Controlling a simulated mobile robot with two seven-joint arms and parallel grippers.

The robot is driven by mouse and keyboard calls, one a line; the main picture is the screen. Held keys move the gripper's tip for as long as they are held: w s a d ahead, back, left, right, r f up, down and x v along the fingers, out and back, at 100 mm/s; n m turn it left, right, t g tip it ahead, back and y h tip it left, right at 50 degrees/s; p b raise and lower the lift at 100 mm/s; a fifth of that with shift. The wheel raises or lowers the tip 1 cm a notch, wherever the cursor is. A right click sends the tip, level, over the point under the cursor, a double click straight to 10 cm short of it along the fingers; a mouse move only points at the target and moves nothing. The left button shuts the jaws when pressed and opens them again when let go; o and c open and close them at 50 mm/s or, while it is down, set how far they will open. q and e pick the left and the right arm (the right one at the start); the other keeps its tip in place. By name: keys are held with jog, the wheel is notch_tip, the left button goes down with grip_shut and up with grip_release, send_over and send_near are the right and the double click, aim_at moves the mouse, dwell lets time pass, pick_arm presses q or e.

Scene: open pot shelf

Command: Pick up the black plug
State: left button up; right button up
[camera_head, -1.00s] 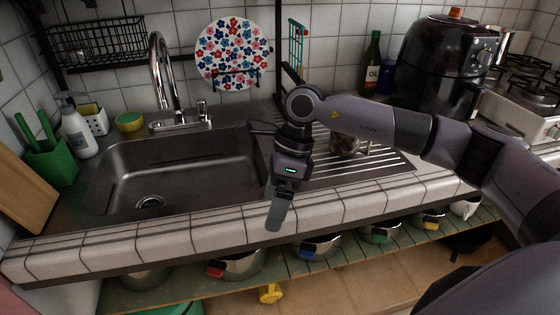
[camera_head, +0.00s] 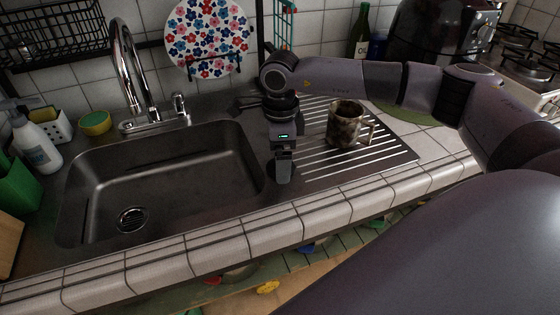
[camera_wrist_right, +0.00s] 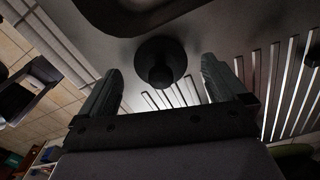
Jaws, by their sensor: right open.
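The black plug (camera_wrist_right: 160,58) shows in the right wrist view as a dark round disc with a knob on top. It rests on the metal sink surface beside the drainboard ridges. My right gripper (camera_wrist_right: 160,78) is open, with one finger on each side of the plug's knob in this view and nothing held. Whether the fingers touch the plug cannot be told. In the head view my right gripper (camera_head: 284,178) points down at the strip between basin and drainboard; it mostly hides the plug there. My left gripper is not in view.
The sink basin (camera_head: 170,185) lies left of my right gripper, with the faucet (camera_head: 128,75) behind it. A stained mug (camera_head: 346,125) stands on the ridged drainboard (camera_head: 390,155) to the right. The tiled counter edge (camera_head: 215,243) runs in front.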

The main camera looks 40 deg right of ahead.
jog(key=shift+f, duration=0.7)
jog(key=c, duration=1.1)
jog(key=shift+c, duration=0.2)
jog(key=shift+r, duration=0.15)
